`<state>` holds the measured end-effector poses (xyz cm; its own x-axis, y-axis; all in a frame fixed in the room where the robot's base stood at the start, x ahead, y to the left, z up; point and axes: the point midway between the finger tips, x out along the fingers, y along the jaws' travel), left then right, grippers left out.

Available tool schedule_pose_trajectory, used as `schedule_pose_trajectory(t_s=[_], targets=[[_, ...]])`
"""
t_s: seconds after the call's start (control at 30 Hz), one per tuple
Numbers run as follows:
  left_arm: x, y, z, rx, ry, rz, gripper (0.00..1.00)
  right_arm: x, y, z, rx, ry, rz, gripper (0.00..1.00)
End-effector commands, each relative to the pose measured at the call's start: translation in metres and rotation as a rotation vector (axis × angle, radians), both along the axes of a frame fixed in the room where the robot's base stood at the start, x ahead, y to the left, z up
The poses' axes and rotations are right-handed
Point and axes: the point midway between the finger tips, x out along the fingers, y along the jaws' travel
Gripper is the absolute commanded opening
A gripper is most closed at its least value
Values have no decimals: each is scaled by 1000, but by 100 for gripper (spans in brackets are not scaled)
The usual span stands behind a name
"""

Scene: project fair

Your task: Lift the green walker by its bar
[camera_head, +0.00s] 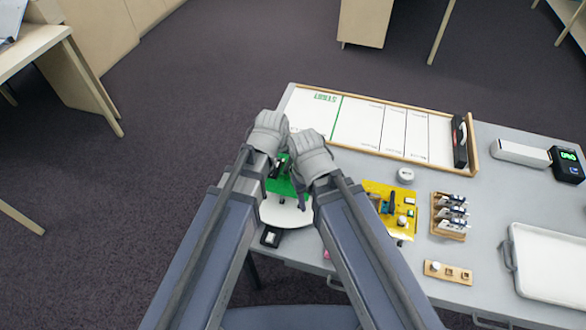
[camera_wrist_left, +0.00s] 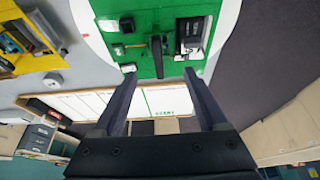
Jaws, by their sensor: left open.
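The green walker is a green board (camera_head: 285,186) with small dark and light parts on a white round plate (camera_head: 290,216), at the table's near left corner. In the left wrist view the green board (camera_wrist_left: 143,60) shows large at the top, with a dark upright bar (camera_wrist_left: 157,48) near its middle. My left gripper (camera_wrist_left: 160,76) is open, its two fingertips apart just short of the bar; nothing is between them. In the head view my left gripper (camera_head: 274,166) hangs over the green board and hides part of it.
A yellow board (camera_head: 377,222) lies to the right of the walker. Beyond are a wooden holder (camera_head: 447,226) and a white tray (camera_head: 540,268). A framed white chart (camera_head: 350,120) lies along the back. A small dark box (camera_head: 270,238) sits at the near left edge.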

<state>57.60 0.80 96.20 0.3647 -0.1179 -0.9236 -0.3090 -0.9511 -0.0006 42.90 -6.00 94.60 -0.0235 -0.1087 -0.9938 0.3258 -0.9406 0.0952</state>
Motion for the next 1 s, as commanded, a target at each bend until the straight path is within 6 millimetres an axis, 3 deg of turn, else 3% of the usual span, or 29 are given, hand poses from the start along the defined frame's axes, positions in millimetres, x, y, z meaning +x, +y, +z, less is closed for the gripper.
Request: schedule_pose_trajectory(t_s=[0.4,0.67,1.0], targets=[[9,-3,-27,0,-1,0,75,0,0,-27,0,0,0,50],[10,-3,-30,0,-1,0,75,0,0,-31,0,0,0,50],[20,-7,-70,0,0,0,75,0,0,-70,0,0,0,50]])
